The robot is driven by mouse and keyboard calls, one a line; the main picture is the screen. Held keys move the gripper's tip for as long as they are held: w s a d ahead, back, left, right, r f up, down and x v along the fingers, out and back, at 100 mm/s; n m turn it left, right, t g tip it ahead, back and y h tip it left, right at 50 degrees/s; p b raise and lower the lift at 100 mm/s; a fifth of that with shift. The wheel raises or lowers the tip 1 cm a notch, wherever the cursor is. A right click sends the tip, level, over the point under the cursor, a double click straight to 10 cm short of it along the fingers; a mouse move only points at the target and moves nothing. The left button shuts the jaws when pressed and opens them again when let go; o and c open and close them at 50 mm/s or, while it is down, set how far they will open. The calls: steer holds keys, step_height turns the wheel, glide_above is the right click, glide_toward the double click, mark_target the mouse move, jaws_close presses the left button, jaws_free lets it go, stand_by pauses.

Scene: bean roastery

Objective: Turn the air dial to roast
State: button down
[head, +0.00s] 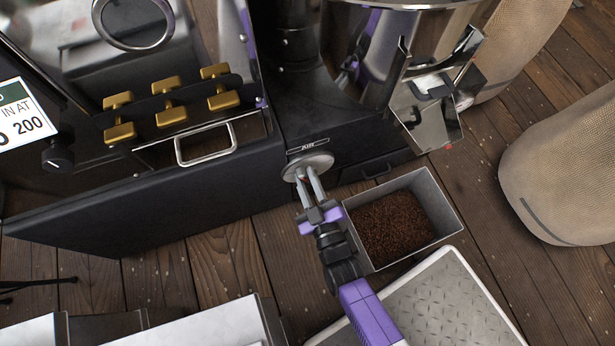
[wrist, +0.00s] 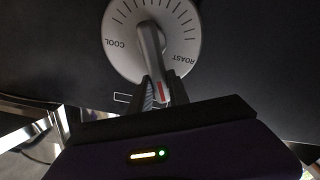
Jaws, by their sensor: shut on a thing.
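The air dial (head: 309,166) is a round silver plate under a small "AIR" label on the black front of the machine. In the wrist view the dial (wrist: 122,48) shows a tick scale along its upper arc, with COOL at left and ROAST at right, lettering upside down. Its bar handle (wrist: 150,45) runs from the dial's middle down to the jaws, leaning slightly right at the bottom, with a red mark at the low end. My gripper (wrist: 160,92) is shut on this handle; it also shows in the head view (head: 312,185). The jaws hide part of the handle.
A grey bin of ground-looking brown material (head: 437,207) stands right of my gripper. Gold-knobbed levers (head: 169,116) and a metal handle (head: 205,143) are at the left. A metal-plate platform (head: 455,300) lies in front. Sacks (head: 560,170) stand at the right.

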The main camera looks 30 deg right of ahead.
steer(key=shift+a+f+n, duration=0.15)
steer(key=shift+a+n, duration=0.05)
steer(key=shift+n, duration=0.3)
steer(key=c, duration=1.2)
jaws_free()
steer(key=shift+c, duration=0.2)
steer(key=s+a+p, duration=0.1)
steer(key=s+p, duration=0.1)
steer(key=s, duration=0.5)
steer(key=shift+s+a, duration=0.25)
steer(key=shift+s, duration=0.1)
